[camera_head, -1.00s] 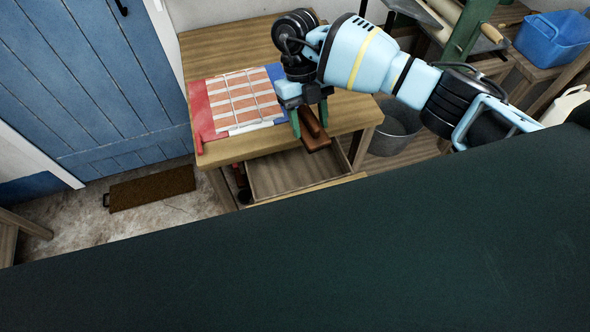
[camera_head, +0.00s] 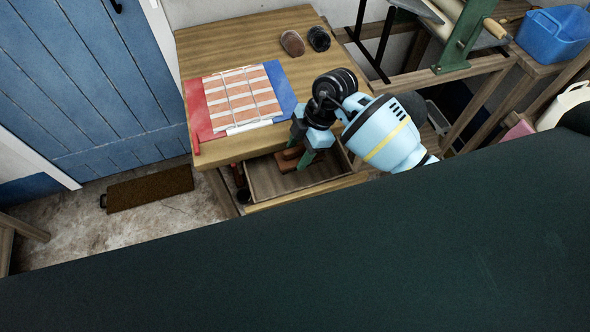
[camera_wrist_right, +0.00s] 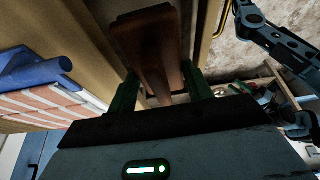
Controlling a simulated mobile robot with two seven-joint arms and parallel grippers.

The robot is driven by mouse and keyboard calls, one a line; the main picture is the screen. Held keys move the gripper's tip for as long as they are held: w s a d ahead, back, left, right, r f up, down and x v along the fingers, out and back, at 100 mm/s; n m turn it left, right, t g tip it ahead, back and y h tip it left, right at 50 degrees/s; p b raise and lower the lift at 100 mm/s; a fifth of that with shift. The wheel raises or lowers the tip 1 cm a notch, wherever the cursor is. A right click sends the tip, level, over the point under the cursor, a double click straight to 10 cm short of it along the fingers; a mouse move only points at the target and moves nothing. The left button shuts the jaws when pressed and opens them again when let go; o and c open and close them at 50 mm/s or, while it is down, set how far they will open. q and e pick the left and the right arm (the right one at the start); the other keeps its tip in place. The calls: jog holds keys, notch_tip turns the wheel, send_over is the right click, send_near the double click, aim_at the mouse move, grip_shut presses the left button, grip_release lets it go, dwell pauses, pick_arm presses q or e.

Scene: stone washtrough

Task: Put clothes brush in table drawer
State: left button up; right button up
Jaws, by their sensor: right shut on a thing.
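The clothes brush (camera_head: 288,160) is brown and wooden. My right gripper (camera_head: 303,152) is shut on it and holds it over the open table drawer (camera_head: 318,178), within the drawer's outline. In the right wrist view the brush (camera_wrist_right: 150,50) stretches away from between the green fingers of the right gripper (camera_wrist_right: 158,80). I cannot tell whether the brush touches the drawer floor. The drawer sticks out from the front of the wooden table (camera_head: 235,45), and my gripper and arm hide part of it. My left gripper does not show in the head view.
Two dark rounded objects (camera_head: 292,43) stand at the back. A blue tub (camera_head: 553,35) is at the far right, and a brown doormat (camera_head: 150,187) lies on the floor at left.

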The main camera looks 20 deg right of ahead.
aim_at(292, 182)
jog(key=shift+f+m, duration=0.15)
jog(key=shift+m, duration=0.15)
